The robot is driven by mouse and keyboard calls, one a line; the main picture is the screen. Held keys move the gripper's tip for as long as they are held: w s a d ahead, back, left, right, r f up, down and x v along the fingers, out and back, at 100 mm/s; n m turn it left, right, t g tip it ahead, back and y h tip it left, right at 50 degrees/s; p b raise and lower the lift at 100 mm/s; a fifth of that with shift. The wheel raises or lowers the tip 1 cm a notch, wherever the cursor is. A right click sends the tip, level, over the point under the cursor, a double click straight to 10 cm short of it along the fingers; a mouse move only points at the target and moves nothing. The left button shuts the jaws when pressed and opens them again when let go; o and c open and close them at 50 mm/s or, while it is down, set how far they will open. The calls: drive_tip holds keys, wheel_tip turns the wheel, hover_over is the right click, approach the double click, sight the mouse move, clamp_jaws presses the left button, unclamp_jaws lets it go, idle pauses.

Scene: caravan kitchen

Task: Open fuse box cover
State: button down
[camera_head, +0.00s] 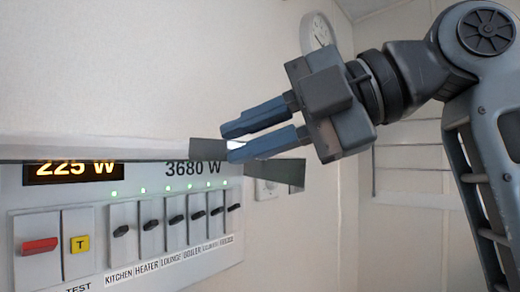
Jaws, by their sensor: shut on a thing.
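The fuse box (140,245) is on the wall at the lower left, its switches and lit display uncovered. Its cover (100,148) shows nearly edge-on as a pale horizontal strip above the panel, raised away from the switches. A grey flat piece (206,152) sits at the cover's right end, and another grey piece (283,173) shows behind the fingers. My gripper (231,142) reaches in from the right with two blue fingers, shut on the cover's edge at that right end. The exact contact is partly hidden by the fingers.
A row of small switches (174,222) has green lights above it. A red switch (39,246) and a yellow test button (80,243) are at the left. A wall socket (266,189) is right of the box.

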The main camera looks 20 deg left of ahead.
drive_tip(key=shift+w+a+r+h+p, duration=0.15)
drive_tip(key=shift+w+a+h+p, duration=0.1)
drive_tip(key=shift+a+h+p, duration=0.5)
drive_tip(key=shift+a, duration=0.15)
drive_tip(key=c, duration=0.5)
unclamp_jaws()
drive_tip(key=shift+w+a, duration=0.1)
drive_tip(key=shift+a, duration=0.15)
drive_tip(key=shift+b+v, duration=0.45)
drive_tip(key=shift+v, duration=0.7)
drive_tip(key=c, duration=0.8)
drive_tip(key=shift+b+v, duration=0.45)
drive_tip(key=shift+v, duration=2.6)
